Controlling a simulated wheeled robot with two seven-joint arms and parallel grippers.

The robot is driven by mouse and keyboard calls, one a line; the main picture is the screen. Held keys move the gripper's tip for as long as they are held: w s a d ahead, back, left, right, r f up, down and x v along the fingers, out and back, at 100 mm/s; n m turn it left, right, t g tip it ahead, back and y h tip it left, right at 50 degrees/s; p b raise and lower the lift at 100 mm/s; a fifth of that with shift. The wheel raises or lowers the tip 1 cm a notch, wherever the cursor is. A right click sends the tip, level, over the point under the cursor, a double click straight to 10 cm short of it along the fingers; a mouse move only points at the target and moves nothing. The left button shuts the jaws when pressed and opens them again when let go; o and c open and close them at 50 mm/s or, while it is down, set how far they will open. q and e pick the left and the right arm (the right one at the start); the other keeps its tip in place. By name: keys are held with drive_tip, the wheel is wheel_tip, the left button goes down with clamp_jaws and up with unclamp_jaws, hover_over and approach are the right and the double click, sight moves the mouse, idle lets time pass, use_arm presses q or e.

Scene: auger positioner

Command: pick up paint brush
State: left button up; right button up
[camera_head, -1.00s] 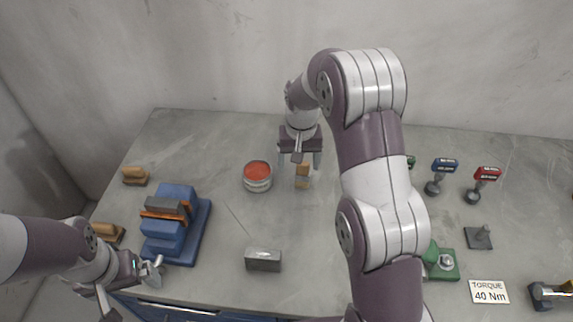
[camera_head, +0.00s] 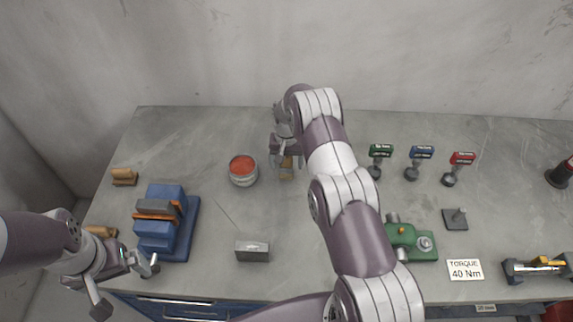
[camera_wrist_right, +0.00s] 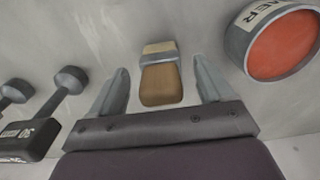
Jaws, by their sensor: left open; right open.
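The paint brush (camera_wrist_right: 159,78) has a tan wooden handle, a grey metal band and pale bristles. It also shows in the head view (camera_head: 287,173), at the back middle of the bench, right of the red paint can. My right gripper (camera_head: 286,163) is open above it, and hides part of it in the head view. In the right wrist view the brush lies between the two spread fingers (camera_wrist_right: 160,90), with gaps on both sides. My left gripper (camera_head: 127,284) is open and empty at the bench's front left.
A can of red paint (camera_wrist_right: 285,45) stands close to the right gripper; it also shows in the head view (camera_head: 243,170). Several handled tools (camera_head: 413,163) stand right of my right arm. A blue vise (camera_head: 165,228) and a grey block (camera_head: 252,251) are left and front.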

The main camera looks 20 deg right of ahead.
drive_tip(key=shift+f, duration=0.35)
drive_tip(key=c, duration=1.1)
drive_tip(key=shift+c, duration=0.2)
drive_tip(key=shift+r, duration=0.1)
drive_tip(key=shift+w+r+b, duration=0.1)
drive_tip(key=shift+r+b, duration=0.1)
drive_tip(key=shift+b, duration=0.15)
wheel_tip(320, 180, up, 3)
drive_tip(key=shift+f+b, duration=0.1)
drive_tip(key=shift+b, duration=1)
drive_tip(key=s+a+r+b, duration=0.3)
drive_tip(key=s+a+r, duration=0.2)
drive_tip(key=s, duration=0.5)
drive_tip(key=shift+s+a+r, duration=0.15)
drive_tip(key=shift+s+r, duration=0.2)
drive_tip(key=shift+r, duration=1)
